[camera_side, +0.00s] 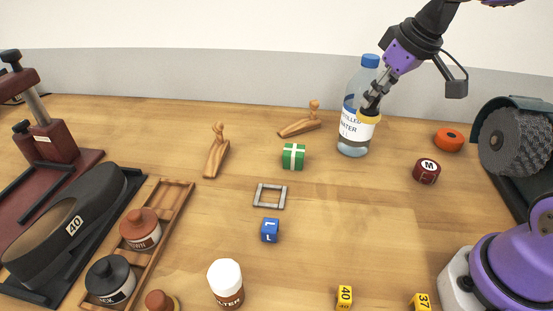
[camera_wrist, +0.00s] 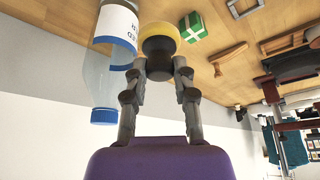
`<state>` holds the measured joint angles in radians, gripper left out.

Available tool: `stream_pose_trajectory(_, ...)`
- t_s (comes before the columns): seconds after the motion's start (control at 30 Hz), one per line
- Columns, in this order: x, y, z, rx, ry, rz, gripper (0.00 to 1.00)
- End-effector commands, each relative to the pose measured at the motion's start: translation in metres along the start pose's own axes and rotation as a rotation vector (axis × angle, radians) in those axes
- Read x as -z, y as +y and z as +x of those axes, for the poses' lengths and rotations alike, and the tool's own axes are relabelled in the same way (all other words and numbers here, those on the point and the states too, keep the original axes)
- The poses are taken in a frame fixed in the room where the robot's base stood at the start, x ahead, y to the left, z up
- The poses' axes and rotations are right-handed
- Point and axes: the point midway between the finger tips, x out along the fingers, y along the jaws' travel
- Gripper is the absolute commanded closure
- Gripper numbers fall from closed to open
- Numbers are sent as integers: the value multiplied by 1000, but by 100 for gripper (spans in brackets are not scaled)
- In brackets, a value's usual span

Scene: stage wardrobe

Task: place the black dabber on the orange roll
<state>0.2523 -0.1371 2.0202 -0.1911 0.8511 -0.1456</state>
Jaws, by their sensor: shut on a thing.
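My gripper (camera_side: 373,102) is shut on the black dabber (camera_side: 370,112), which has a dark knob and a yellow pad facing down. It is held in the air, overlapping the water bottle in the side view. In the wrist view the dabber (camera_wrist: 158,46) sits between the fingertips of my gripper (camera_wrist: 160,68). The orange roll (camera_side: 449,139) lies on the table to the right of the held dabber, apart from it. The roll does not show in the wrist view.
The tall water bottle (camera_side: 354,140) stands close to my gripper; whether they touch is unclear. A dark red M puck (camera_side: 427,171) lies in front of the orange roll. A dark grinding wheel (camera_side: 515,140) stands right of it. A green box (camera_side: 293,156) is to the left.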

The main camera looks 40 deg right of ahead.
Motion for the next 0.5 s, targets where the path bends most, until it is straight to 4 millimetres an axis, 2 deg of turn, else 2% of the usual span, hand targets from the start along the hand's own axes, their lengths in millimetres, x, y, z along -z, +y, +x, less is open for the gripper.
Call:
stream_pose_trajectory(0.13,-20,31,-8,-48,4,108,98)
stream_pose_trajectory(0.37,-14,92,-6,-226,-6,510,98)
stream_pose_trajectory(0.5,-12,128,-5,-356,-6,800,98)
